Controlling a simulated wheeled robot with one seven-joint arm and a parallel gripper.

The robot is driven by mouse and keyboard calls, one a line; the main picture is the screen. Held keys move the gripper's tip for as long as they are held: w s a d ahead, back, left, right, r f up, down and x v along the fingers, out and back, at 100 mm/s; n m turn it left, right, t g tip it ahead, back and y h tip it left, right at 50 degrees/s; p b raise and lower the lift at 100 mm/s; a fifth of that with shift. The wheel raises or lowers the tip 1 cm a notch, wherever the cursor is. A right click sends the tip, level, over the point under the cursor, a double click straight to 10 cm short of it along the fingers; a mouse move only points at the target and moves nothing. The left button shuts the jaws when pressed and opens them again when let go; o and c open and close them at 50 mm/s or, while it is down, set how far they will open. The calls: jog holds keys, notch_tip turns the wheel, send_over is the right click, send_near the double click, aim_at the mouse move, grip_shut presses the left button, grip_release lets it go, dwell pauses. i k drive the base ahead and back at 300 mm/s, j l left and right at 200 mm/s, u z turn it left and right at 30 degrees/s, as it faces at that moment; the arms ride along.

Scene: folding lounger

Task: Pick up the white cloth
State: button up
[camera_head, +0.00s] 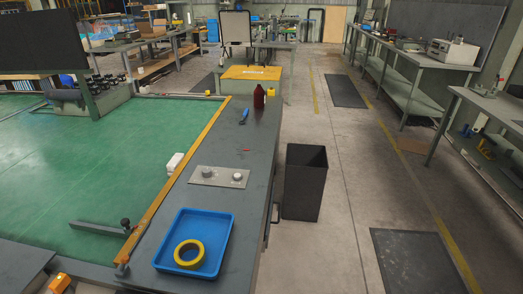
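A small white block-like item (175,163) lies at the left edge of the grey bench, against the yellow strip beside the green surface. It is too small to tell whether it is a folded cloth. No other clear white cloth shows; a small pale patch (250,71) lies on the far yellow-topped table. My gripper is not in view.
The grey bench (225,135) holds a blue tray (165,258) with a yellow tape roll (189,254), a metal plate with knobs (218,177), a blue-handled tool (244,116) and a dark red bottle (259,97). A black bin (304,182) stands right of it.

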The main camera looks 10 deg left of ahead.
aim_at(174, 162)
jog(key=i+l+z, duration=0.2)
jog(key=i+l, duration=0.15)
jog(key=i+l+z, duration=0.15)
jog(key=i+l, duration=0.15)
jog(key=i, duration=0.15)
jog(key=i+l+z, duration=0.2)
jog(key=i, duration=0.25)
jog(key=i+u, duration=0.3)
jog(key=i, duration=0.15)
jog(key=i+l+u, duration=0.15)
jog(key=i+u, duration=0.2)
jog(key=i, duration=0.15)
jog(key=i+l+u, duration=0.3)
jog(key=i, duration=0.15)
jog(key=i+u, duration=0.2)
jog(key=u, duration=0.2)
jog(key=i+u, duration=0.15)
jog(key=u, duration=0.25)
jog(key=i+l+u, duration=0.15)
jog(key=u, duration=0.25)
jog(key=i+l+u, duration=0.15)
jog(key=u, duration=0.25)
jog(key=i+l+u, duration=0.15)
jog(key=u, duration=0.25)
jog(key=i+l+u, duration=0.25)
jog(key=u, duration=0.25)
jog(key=i+l+u, duration=0.2)
jog(key=l+u, duration=0.25)
jog(key=i+l+u, duration=0.15)
jog(key=l+u, duration=0.35)
